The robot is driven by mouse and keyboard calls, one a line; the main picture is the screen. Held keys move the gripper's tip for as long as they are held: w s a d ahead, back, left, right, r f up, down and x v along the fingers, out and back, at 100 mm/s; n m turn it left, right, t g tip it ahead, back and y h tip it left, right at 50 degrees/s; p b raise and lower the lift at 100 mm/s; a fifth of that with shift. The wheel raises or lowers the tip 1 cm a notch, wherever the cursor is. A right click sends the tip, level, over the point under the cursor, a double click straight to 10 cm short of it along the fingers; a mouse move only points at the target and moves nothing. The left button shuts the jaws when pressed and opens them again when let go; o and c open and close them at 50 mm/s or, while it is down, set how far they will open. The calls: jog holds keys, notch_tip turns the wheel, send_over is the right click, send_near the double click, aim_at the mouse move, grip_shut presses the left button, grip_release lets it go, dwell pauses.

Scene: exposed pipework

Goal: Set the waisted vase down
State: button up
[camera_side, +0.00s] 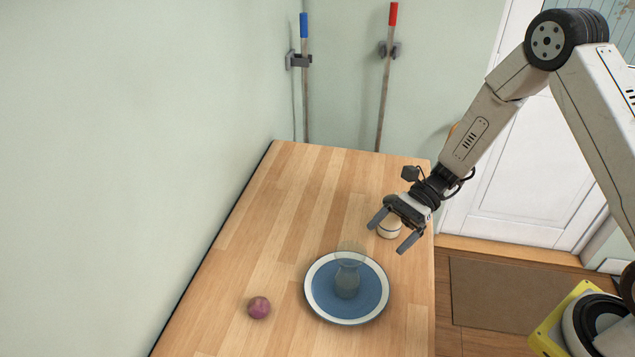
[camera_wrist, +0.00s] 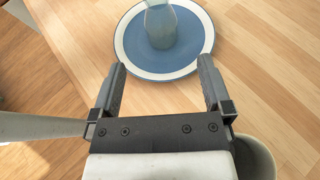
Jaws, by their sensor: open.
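The waisted vase (camera_side: 348,274) is clear glass and stands upright on a blue plate with a white rim (camera_side: 315,306). In the wrist view the vase (camera_wrist: 160,28) shows beyond the fingertips, its top cut off by the frame edge, on the plate (camera_wrist: 128,62). My gripper (camera_side: 389,232) is open and empty, up and to the right of the vase in the side view. In the wrist view the open fingers (camera_wrist: 162,75) point toward the plate, and nothing is between them.
A cream cup or jar (camera_side: 388,230) stands behind my gripper, partly hidden; it also shows in the wrist view (camera_wrist: 258,158). A purple round object (camera_side: 259,307) lies left of the plate. The wooden table (camera_side: 290,200) is clear at the far left.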

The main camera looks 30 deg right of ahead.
jog(key=shift+s, duration=0.1)
jog(key=s+d+r+n+t+h, duration=0.4)
jog(key=s+d+r+n+h, duration=0.3)
jog(key=n+h, duration=0.6)
jog(key=s+d+n, duration=0.1)
jog(key=n, duration=0.2)
jog(key=shift+r+n, duration=0.3)
jog(key=shift+n, duration=0.1)
